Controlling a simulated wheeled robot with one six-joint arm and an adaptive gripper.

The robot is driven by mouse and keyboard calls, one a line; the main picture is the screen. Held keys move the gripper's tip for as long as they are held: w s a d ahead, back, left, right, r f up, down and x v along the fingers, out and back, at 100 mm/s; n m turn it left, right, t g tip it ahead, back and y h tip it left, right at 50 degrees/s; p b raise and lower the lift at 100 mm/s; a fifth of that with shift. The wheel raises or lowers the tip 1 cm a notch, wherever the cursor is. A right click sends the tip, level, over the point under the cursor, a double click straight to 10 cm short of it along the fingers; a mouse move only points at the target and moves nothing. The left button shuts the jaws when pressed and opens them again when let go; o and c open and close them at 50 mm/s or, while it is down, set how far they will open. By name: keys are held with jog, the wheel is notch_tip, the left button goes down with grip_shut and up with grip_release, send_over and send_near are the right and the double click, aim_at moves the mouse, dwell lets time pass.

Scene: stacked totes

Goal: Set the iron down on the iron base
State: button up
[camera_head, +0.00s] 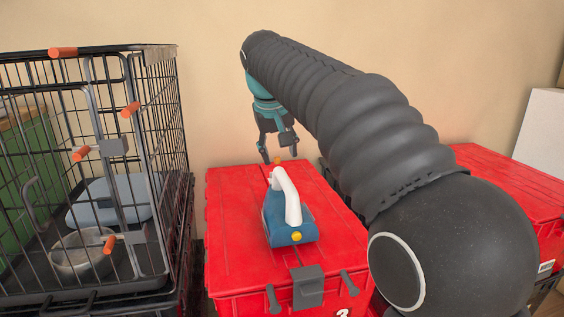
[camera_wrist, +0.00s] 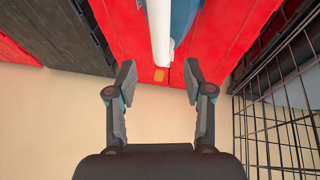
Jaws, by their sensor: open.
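The iron (camera_head: 291,221), with a blue body, a white handle and a yellow knob, sits on the lid of a red tote (camera_head: 233,214). In the wrist view its white handle (camera_wrist: 160,28) and part of its blue body show at the top. I cannot make out a separate iron base. My gripper (camera_head: 280,157) is open and empty, behind the iron near the tote's far edge. In the wrist view the fingers of my gripper (camera_wrist: 160,82) are spread, with the handle beyond them, apart from it.
A black wire cage (camera_head: 112,147) with orange-tipped bars stands at the left, with a metal bowl (camera_head: 82,254) inside. A small orange patch (camera_wrist: 159,75) shows between my fingertips. Another red tote (camera_head: 510,185) is at the right. A beige wall is close behind.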

jog(key=shift+v, duration=1.55)
